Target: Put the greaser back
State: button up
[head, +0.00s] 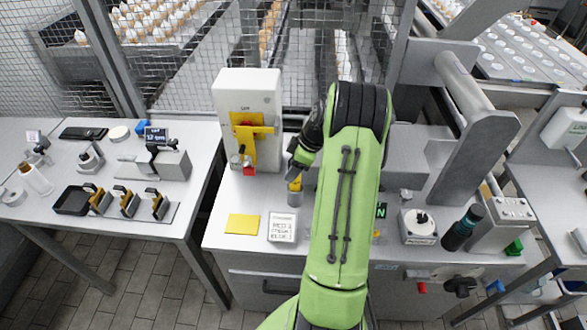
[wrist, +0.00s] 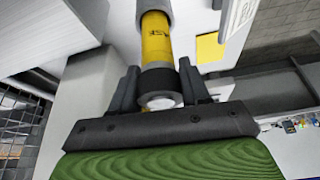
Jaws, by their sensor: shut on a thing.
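The greaser appears to be the yellow cylinder (wrist: 156,42) with a dark band and a pale round end in the wrist view. My gripper (wrist: 160,80) is shut on its dark-banded end, with one dark finger on each side. The greaser's far end runs into a grey section at the top of the wrist view. In the head view, a small yellow and grey part of the greaser (head: 295,186) shows just below my gripper (head: 300,165), over the middle table. I cannot tell whether it touches the table. My green arm hides part of the table right of it.
A white box with a yellow bracket (head: 242,135) stands behind and left of my gripper. A yellow card (head: 243,224) and a small printed sign (head: 282,228) are in front. A knobbed white unit (head: 418,227) and a dark bottle (head: 463,228) stand right. Wire mesh closes the back.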

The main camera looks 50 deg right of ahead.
jog(key=o, duration=0.7)
jog(key=shift+f, duration=0.15)
jog(key=o, duration=0.5)
